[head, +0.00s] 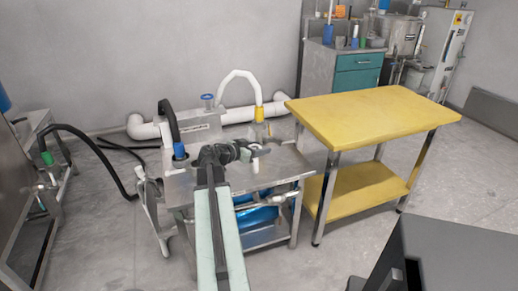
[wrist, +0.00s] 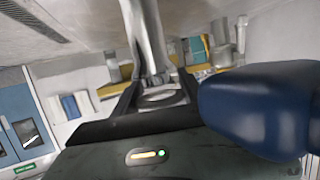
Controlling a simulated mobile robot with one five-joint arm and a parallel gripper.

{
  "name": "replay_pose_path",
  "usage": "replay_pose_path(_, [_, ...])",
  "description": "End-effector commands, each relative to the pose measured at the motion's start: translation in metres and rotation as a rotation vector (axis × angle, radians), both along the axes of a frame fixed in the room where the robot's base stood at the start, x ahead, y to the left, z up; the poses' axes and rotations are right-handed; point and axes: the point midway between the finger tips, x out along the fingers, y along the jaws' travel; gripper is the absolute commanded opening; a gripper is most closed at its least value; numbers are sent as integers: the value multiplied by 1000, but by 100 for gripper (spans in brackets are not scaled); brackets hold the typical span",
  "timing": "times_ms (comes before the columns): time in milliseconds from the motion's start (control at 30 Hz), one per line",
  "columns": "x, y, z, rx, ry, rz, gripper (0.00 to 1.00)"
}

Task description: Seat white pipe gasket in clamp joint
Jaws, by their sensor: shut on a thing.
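My gripper (head: 246,152) reaches over the metal bench, its jaws near the bench's right part. In the wrist view my gripper (wrist: 158,95) is shut on a pale ring (wrist: 163,98), which looks like the white pipe gasket. A grey metal pipe (wrist: 145,35) comes down from the top of the wrist view to just beyond the ring. I cannot tell whether they touch. A small white piece (head: 257,152) shows at the jaw tips in the head view; I cannot tell what it is. I cannot make out the clamp joint for certain.
A large blue rounded part (wrist: 250,110) is close on the right in the wrist view. The metal bench (head: 185,188) carries a black hose and a white curved pipe (head: 238,75). A yellow table (head: 370,115) with a clear top stands to its right.

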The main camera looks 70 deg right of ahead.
Motion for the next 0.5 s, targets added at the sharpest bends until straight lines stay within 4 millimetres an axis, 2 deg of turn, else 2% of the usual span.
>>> replay_pose_path(500, [1, 0, -12, 0, 0, 1, 12])
